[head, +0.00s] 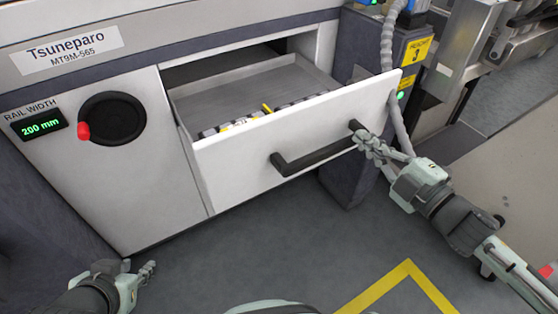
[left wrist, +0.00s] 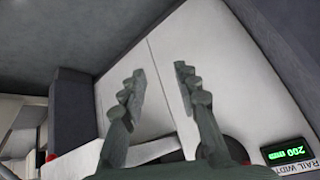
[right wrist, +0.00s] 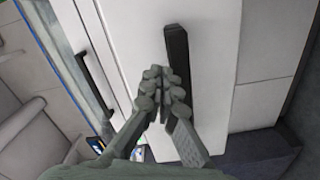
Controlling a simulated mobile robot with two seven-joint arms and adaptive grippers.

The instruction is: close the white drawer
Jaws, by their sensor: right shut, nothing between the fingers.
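The white drawer (head: 300,125) stands pulled out of the white machine cabinet, with its grey inside showing. It has a black bar handle (head: 312,155) on its front; the handle also shows in the right wrist view (right wrist: 177,70). My right gripper (head: 362,137) is shut and empty, with its fingertips at the right end of the handle. In the right wrist view its fingertips (right wrist: 163,75) are close beside the handle; I cannot tell whether they touch. My left gripper (head: 150,268) is open and empty, low in front of the cabinet, apart from the drawer.
Small parts (head: 240,123) and a yellow item lie in the drawer. A black round dial (head: 112,118) with a red knob and a green display (head: 38,126) are on the cabinet's left panel. A grey hose (head: 388,60) hangs right of the drawer. The floor in front is clear.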

